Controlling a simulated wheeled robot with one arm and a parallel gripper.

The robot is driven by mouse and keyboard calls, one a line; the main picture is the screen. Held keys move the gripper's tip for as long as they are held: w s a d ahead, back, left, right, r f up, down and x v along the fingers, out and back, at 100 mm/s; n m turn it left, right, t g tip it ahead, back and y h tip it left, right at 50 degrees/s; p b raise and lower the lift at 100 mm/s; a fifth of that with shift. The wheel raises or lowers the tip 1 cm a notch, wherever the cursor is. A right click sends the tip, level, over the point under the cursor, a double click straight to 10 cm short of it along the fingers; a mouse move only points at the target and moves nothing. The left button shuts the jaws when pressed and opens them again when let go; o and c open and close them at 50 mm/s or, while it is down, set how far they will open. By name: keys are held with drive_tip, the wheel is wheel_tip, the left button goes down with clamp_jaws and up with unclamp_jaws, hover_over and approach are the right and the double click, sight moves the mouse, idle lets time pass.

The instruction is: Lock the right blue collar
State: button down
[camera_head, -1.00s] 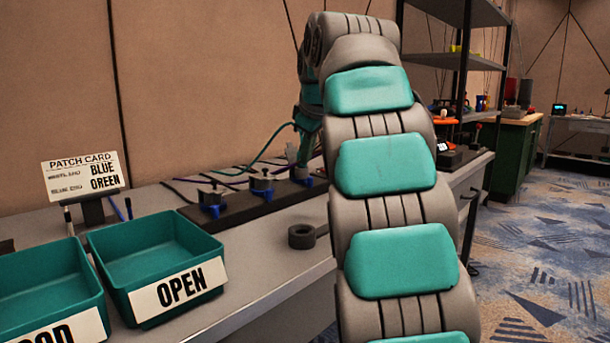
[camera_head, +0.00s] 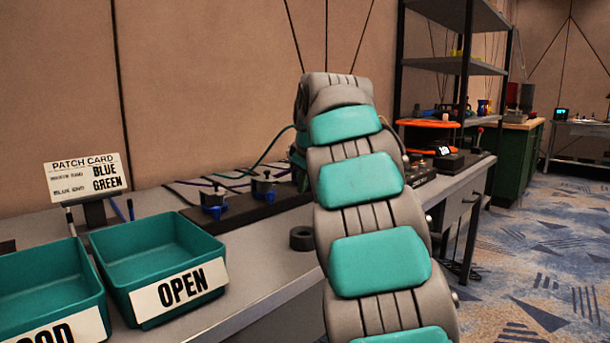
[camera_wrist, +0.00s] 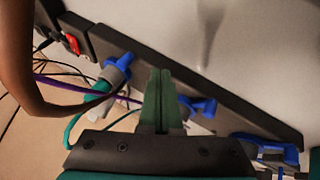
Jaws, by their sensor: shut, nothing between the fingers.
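The right blue collar (camera_wrist: 122,62) shows in the wrist view at the upper left, on a grey connector with a teal cable. In the head view my arm hides it. My gripper (camera_wrist: 160,72) is shut and empty, its green fingers pointing toward the dark socket strip, beside this collar in the picture. I cannot tell whether they touch. A second blue collar (camera_wrist: 204,106) is partly behind the fingers, and a third (camera_wrist: 270,146) is at the lower right. In the head view, two blue collars (camera_head: 213,205) sit on the strip (camera_head: 240,222) left of my arm.
Teal bins (camera_head: 160,255), one labelled OPEN, stand at the bench's left, with a patch card (camera_head: 87,175) behind. A dark ring (camera_head: 302,238) lies on the bench (camera_head: 255,265) near my arm. An orange disc (camera_head: 427,123) and a small display box (camera_head: 457,158) are to the right.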

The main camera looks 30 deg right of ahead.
drive_tip(key=shift+w+d, duration=1.2)
drive_tip(key=shift+d, duration=0.3)
drive_tip(key=shift+s+d, duration=0.1)
drive_tip(key=shift+d, duration=0.1)
